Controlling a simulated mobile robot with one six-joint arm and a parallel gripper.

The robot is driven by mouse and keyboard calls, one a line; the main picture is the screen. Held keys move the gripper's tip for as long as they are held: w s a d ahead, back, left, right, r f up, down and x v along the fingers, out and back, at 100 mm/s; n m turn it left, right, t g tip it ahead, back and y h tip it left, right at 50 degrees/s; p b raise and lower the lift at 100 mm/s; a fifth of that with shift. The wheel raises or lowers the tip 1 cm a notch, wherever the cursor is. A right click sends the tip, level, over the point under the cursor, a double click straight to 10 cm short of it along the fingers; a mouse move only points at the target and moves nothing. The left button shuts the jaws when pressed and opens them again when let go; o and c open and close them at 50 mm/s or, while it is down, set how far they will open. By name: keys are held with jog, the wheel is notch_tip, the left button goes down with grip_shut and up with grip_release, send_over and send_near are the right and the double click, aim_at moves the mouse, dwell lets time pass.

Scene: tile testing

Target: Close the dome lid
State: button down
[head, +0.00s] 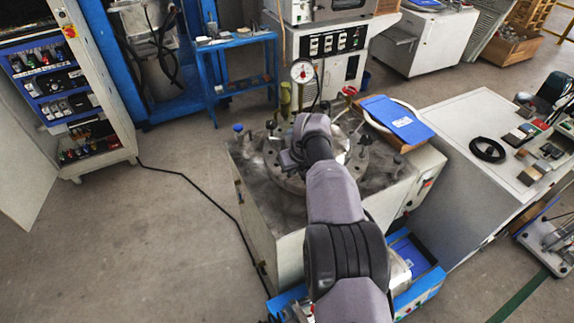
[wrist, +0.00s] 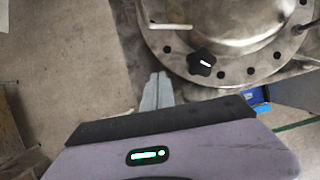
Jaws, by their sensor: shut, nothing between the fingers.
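The dome lid (wrist: 230,22) is a grey metal dome at the top right of the wrist view. A round flange (wrist: 236,76) with bolt holes surrounds it, and a black star knob (wrist: 201,62) sits on the flange. A thin light rod (wrist: 170,27) crosses the dome's left side. My gripper (wrist: 157,76) is shut and empty, and its fingertips appear just left of the flange's lower left edge. I cannot tell whether they touch it. In the head view my arm hides the gripper and much of the lid, so the lid's seating is unclear.
The machine's grey cabinet (head: 277,245) carries the lid, a dial gauge (head: 302,71) and a blue-topped knob (head: 238,128). A blue folder (head: 398,118) lies at its back right. A white bench (head: 470,170) stands to the right. The floor (head: 150,230) at left is open, with a black cable.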

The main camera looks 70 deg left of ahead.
jog(key=w+a+p+v, duration=0.1)
jog(key=p+v, duration=0.1)
jog(key=v, duration=0.6)
jog(key=w+d+f+n+t+y+b, duration=0.1)
jog(key=w+f+n+t+y+b, duration=0.2)
jog(key=f, duration=0.5)
jog(key=w+d+f+n+t+y+b, duration=0.1)
jog(key=w+f+t+y+b, duration=0.2)
jog(key=f, duration=0.5)
jog(key=s+d+f+n+y+b, duration=0.4)
jog(key=s+d+n+y+b, duration=0.2)
jog(key=d+n, duration=0.45)
jog(key=shift+m+t, duration=0.3)
jog(key=shift+m, duration=0.55)
jog(key=b+x, duration=0.4)
jog(key=x, duration=0.8)
jog(key=shift+w, duration=0.1)
